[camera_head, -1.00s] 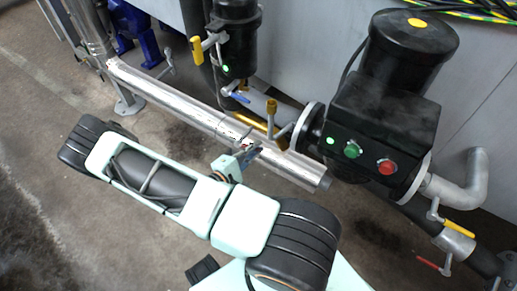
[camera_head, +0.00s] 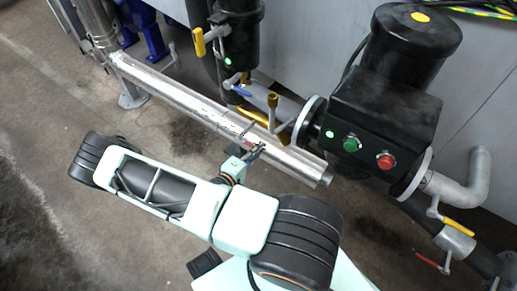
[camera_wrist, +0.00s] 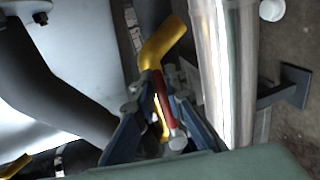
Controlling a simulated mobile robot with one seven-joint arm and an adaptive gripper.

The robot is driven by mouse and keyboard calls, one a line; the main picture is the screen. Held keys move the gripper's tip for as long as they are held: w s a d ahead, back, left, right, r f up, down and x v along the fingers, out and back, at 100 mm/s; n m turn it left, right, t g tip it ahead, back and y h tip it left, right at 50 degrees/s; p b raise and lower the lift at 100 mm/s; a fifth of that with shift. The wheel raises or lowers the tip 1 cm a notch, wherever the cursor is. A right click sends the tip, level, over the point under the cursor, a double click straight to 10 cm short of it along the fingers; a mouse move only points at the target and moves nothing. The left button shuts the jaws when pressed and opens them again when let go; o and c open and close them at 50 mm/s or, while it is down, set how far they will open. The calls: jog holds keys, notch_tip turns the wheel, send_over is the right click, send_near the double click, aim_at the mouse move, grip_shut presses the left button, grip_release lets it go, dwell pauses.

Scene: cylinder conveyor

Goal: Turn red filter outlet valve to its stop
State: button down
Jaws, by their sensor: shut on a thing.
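The red valve handle (camera_wrist: 164,100) shows in the wrist view, between the fingers of my gripper (camera_wrist: 158,88). The fingers are closed around it, and a yellow handle end (camera_wrist: 162,42) lies just beyond it. In the head view my gripper (camera_head: 254,153) is at the near side of the long silver pipe (camera_head: 190,97). The red handle is largely hidden there by the gripper and pipe, so its exact angle is unclear.
A black motor box (camera_head: 380,125) with green and red buttons stands to the right. A black filter housing (camera_head: 238,45) with a yellow lever (camera_head: 200,42) stands behind the pipe. Another red-handled valve (camera_head: 428,261) is at lower right. Concrete floor lies open at left.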

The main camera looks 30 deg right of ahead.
jog(key=shift+a+f, duration=0.1)
jog(key=shift+f, duration=0.05)
jog(key=c, duration=2)
grip_release()
jog(key=shift+o, duration=0.2)
jog(key=v, duration=1.2)
